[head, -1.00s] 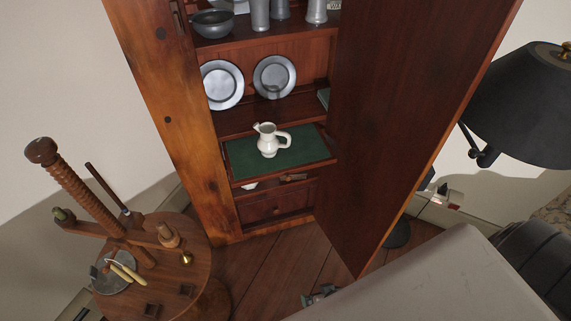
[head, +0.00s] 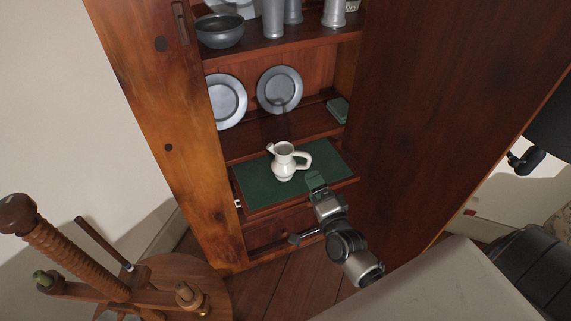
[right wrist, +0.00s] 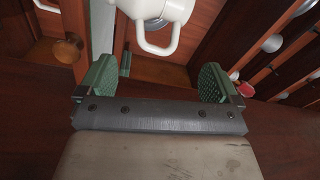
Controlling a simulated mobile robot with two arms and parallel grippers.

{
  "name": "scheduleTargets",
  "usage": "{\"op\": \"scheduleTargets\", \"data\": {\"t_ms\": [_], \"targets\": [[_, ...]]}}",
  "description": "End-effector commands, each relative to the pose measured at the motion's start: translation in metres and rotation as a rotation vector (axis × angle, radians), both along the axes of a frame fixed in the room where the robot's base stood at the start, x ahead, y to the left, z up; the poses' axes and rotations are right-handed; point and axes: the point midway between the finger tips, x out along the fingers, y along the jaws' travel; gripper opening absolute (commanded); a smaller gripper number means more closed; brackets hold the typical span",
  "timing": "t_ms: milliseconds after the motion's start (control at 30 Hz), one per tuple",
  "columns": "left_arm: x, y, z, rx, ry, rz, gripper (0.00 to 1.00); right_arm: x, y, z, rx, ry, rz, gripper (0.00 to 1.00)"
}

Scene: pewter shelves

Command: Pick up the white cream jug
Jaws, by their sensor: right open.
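The white cream jug (head: 284,163) stands upright on the green surface of a pull-out shelf (head: 259,187) in the wooden cabinet. Its handle points right and its spout left. My right gripper (head: 315,180) is in front and to the right of the jug, close to the shelf's front edge. In the right wrist view, the gripper (right wrist: 158,82) is open with its green pads apart and nothing between them. The jug (right wrist: 155,18) shows there beyond the fingers, cut off by the top edge, with its handle toward the gripper. My left gripper is not in view.
A pewter bowl (head: 220,30) and several tankards stand higher. The open cabinet door (head: 440,110) bounds the right side. A round wooden stand (head: 170,285) is at lower left.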

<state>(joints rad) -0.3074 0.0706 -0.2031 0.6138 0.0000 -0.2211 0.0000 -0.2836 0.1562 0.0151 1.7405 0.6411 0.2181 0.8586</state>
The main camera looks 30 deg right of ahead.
Motion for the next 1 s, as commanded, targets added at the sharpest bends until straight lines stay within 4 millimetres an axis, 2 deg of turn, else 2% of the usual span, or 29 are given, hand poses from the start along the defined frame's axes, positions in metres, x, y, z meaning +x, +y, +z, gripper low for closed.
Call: {"op": "scheduleTargets", "data": {"t_ms": [133,267,400,633,833,1000], "targets": [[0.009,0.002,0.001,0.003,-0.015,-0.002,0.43,0.008,-0.011,0.002,0.045,-0.046,-0.039,0.94],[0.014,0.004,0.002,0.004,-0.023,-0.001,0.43,0.028,-0.015,0.006,0.049,-0.053,-0.043,0.94],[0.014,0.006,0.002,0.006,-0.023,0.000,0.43,0.048,-0.017,0.007,0.047,-0.049,-0.041,0.94],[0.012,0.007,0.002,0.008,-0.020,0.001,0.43,0.066,-0.020,0.008,0.045,-0.048,-0.040,0.94],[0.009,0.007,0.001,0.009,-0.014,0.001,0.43,0.096,-0.024,0.009,0.045,-0.048,-0.039,0.94],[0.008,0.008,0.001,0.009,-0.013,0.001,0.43,0.108,-0.026,0.010,0.045,-0.046,-0.040,0.94]]}}
